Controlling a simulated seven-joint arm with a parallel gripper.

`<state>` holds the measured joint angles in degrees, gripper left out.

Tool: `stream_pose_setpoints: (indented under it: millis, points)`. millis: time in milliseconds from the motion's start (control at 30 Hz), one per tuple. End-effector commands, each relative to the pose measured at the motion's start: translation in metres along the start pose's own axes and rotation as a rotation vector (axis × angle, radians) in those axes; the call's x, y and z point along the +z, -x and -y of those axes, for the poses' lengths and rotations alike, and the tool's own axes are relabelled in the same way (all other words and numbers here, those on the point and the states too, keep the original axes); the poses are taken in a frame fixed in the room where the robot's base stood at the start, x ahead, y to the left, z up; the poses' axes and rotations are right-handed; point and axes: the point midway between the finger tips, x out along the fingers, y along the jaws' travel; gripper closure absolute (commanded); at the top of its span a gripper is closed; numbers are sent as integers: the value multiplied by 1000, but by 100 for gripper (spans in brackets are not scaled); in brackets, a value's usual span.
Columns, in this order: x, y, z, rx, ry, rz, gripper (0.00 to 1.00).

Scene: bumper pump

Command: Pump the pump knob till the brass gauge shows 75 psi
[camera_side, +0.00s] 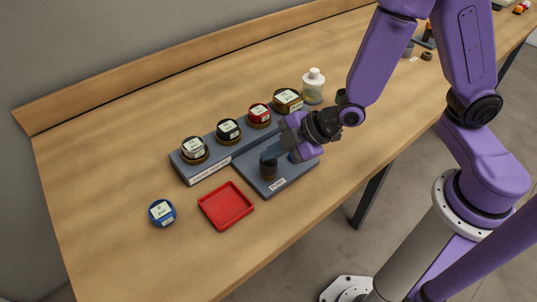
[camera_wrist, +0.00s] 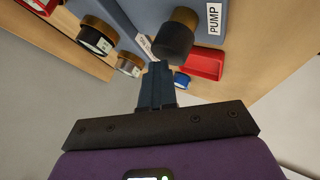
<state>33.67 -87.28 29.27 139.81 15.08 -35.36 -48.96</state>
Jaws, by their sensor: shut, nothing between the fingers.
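The dark pump knob (camera_side: 269,168) stands upright on the grey pump plate (camera_side: 296,177). In the wrist view, the knob (camera_wrist: 173,42) shows a brown collar. The brass gauge (camera_side: 287,100) sits at the right end of the gauge rail; its reading is too small to make out. My gripper (camera_side: 268,154) is shut and empty, its fingertips close to the knob's top. In the wrist view, the shut fingers (camera_wrist: 158,66) point just beside the knob; I cannot tell whether they touch it.
The rail also holds a red gauge (camera_side: 259,115), a black gauge (camera_side: 228,130) and a white-faced gauge (camera_side: 194,149). A red tray (camera_side: 226,205) and a blue gauge (camera_side: 162,212) lie at front left. A white bottle (camera_side: 313,87) stands behind. The table's left end is clear.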

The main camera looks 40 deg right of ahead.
Motion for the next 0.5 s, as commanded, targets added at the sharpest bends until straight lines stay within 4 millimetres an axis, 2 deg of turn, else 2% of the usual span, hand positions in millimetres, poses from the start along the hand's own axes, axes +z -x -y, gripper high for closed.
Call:
stream_pose_setpoints:
  millis: [167,500]
  points:
    - [2,1,1,-6,0,9,100]
    - [-7,14,-8,-4,0,8,100]
